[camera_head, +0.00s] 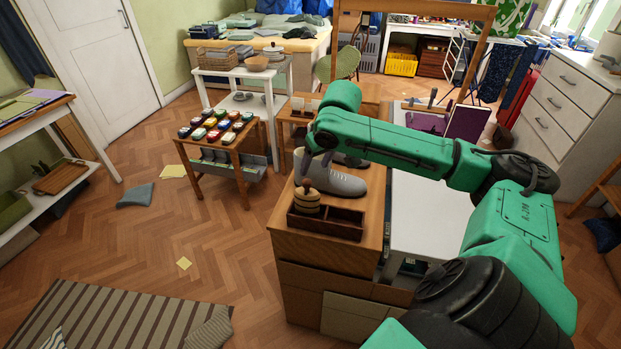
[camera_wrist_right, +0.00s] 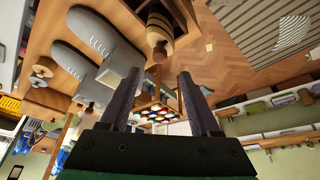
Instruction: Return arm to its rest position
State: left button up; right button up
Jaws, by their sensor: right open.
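My right arm, green, reaches in from the lower right of the head view. Its gripper (camera_head: 314,166) hangs over the wooden cabinet, near a grey shoe (camera_head: 338,182) and a striped round wooden jar (camera_head: 307,199). In the right wrist view the gripper (camera_wrist_right: 158,92) has its two dark fingers apart, with nothing held between them. That view also shows a pair of grey shoes (camera_wrist_right: 88,62) at left and the striped jar (camera_wrist_right: 160,28) at the top. The gripper partly hides the shoe in the head view. My left gripper is in neither view.
A small table (camera_head: 238,142) with several colourful items stands to the left. A white surface (camera_head: 430,210) lies under my arm. The wooden floor (camera_head: 215,240) at left is mostly clear.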

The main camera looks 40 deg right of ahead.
jog(key=shift+v, duration=1)
jog(key=shift+w, duration=0.1)
